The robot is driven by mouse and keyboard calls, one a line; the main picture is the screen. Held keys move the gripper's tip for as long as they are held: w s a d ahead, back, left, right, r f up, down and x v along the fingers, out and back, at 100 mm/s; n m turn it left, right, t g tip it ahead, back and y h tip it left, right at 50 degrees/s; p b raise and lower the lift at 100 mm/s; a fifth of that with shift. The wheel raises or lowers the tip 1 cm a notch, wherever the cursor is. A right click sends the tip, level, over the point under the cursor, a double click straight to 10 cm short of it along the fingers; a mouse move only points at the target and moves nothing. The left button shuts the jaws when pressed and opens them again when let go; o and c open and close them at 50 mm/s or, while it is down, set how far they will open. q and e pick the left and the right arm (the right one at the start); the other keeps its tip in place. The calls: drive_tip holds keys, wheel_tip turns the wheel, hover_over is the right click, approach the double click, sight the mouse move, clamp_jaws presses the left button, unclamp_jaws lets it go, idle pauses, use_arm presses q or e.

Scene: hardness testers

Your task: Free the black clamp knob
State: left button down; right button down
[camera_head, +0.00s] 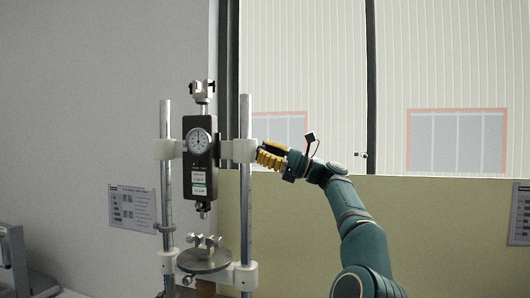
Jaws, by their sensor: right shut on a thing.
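My right gripper (262,155), with yellow fingers, reaches in from the right to the right post of the hardness tester (200,165). Its fingertips are at the right end of the white upper clamp block (240,150). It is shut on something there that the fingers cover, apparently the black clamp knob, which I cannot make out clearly. The tester's dark body carries a round white dial (199,141) and hangs upright between two metal posts. My left gripper is not in view.
Below the tester body is a round metal plate (205,262) with small clamps on it. The right post (246,210) stands close to my gripper. A notice (134,208) hangs on the left wall. Another device (14,262) stands at the lower left edge.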

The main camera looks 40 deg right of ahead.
drive_tip(key=shift+f, duration=0.1)
drive_tip(key=c, duration=0.7)
unclamp_jaws()
drive_tip(key=shift+o, duration=0.2)
drive_tip(key=shift+s+d, duration=0.1)
drive_tip(key=v, duration=1.1)
drive_tip(key=shift+s+d, duration=0.25)
drive_tip(key=shift+s, duration=0.05)
drive_tip(key=shift+f, duration=0.15)
